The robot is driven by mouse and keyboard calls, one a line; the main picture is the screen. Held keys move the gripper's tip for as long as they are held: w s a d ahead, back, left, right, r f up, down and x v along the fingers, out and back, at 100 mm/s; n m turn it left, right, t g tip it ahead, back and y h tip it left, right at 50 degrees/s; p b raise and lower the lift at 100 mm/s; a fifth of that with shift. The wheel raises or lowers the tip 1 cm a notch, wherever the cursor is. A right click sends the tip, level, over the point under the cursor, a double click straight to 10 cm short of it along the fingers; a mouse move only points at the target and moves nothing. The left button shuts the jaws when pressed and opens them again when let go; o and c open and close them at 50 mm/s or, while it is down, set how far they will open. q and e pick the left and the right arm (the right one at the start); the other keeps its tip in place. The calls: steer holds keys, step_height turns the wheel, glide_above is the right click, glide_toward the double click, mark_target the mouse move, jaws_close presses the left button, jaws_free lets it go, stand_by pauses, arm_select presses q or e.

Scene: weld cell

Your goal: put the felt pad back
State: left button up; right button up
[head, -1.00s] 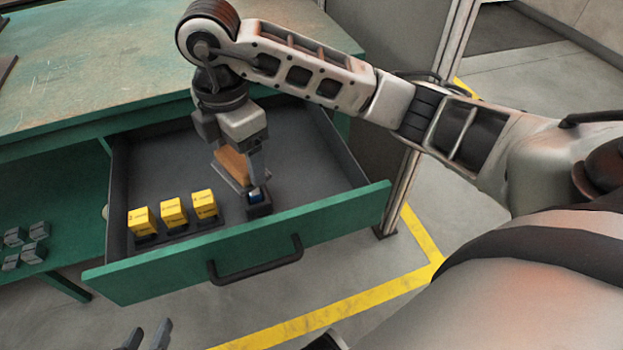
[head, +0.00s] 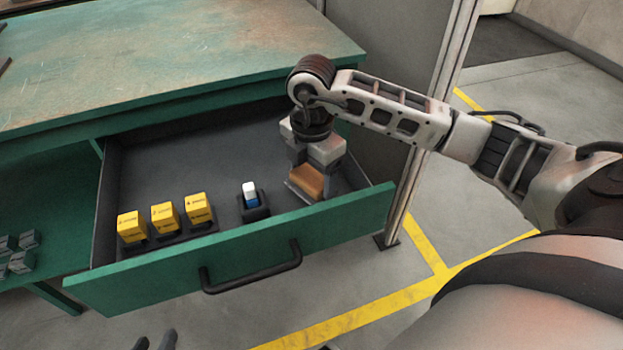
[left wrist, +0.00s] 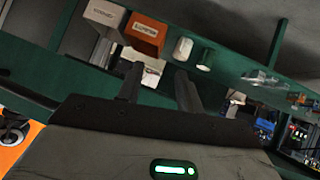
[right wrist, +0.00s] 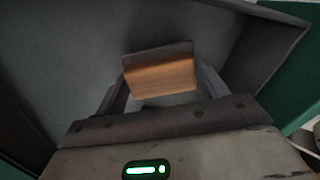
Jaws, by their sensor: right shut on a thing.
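The felt pad (head: 307,181), an orange-brown block with a thin grey edge, is between the fingers of my right gripper (head: 306,176) at the right end of the open green drawer (head: 345,207). The right wrist view shows the pad (right wrist: 160,78) between both fingers, with grey drawer surface beyond. My right gripper is shut on it. I cannot tell whether the pad touches the drawer floor. My left gripper (head: 155,342) is at the bottom edge of the head view. Its fingers are apart and empty in the left wrist view (left wrist: 158,88).
Several yellow blocks (head: 165,217) stand in a black rack at the drawer's left. A blue-and-white item (head: 250,195) stands in a black holder left of the pad. The drawer's middle and back are clear. The green bench (head: 170,60) overhangs behind.

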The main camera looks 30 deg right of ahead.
steer(key=shift+f, duration=0.7)
steer(key=o, duration=0.9)
arm_select(q)
steer(key=shift+s+d+r, duration=0.15)
steer(key=shift+d+r, duration=0.05)
steer(key=shift+r, duration=0.1)
arm_select(e)
steer(key=shift+o, duration=0.2)
